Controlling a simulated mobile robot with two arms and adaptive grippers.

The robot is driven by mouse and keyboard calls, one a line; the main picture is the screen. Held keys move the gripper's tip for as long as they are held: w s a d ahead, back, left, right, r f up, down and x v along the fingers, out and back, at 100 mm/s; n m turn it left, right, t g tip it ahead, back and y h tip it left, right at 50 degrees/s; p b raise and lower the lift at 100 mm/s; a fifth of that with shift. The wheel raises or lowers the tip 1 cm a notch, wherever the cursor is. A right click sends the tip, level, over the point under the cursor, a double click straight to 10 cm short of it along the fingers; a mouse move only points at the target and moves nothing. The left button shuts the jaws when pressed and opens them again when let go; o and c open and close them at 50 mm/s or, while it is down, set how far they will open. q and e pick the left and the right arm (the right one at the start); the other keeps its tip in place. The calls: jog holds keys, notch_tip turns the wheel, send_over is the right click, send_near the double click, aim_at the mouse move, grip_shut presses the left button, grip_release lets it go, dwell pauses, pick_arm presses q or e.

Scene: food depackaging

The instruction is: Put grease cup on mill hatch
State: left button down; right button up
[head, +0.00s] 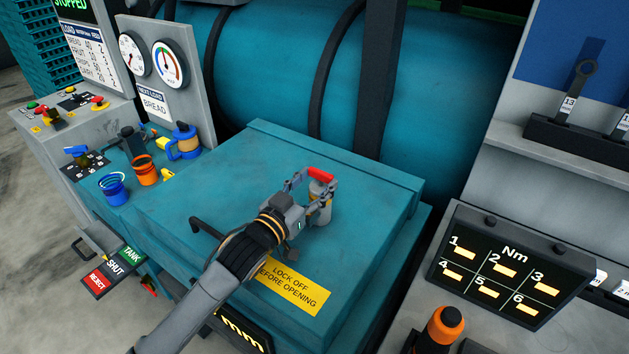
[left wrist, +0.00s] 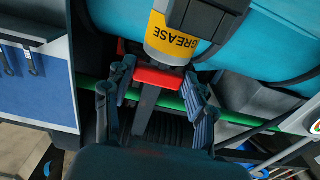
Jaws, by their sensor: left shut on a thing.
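The grease cup (head: 321,214) is a small grey and yellow cylinder with a red bar (head: 320,174) on top. My left gripper (head: 311,192) is shut on it, over the right part of the teal mill hatch (head: 215,185). I cannot tell whether the cup touches the lid. In the left wrist view the yellow cup (left wrist: 172,45), marked GREASE, and its red bar show at the fingers of my left gripper (left wrist: 158,84). My fingers partly hide the cup in the head view. My right gripper is not in view.
The hatch has a black handle (head: 207,230) and a yellow LOCK OFF label (head: 292,288). An Nm panel (head: 510,268) stands at the right. Bare lid surrounds the cup.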

pick_arm(q)
jog(key=shift+c, duration=2.3)
grip_release()
jog(key=shift+f, duration=0.15)
jog(key=shift+s+a, duration=0.15)
jog(key=shift+s, duration=0.05)
jog(key=b+v, duration=0.2)
jog(key=v, duration=0.9)
jog(key=shift+s+b, duration=0.25)
jog(key=shift+b, duration=0.05)
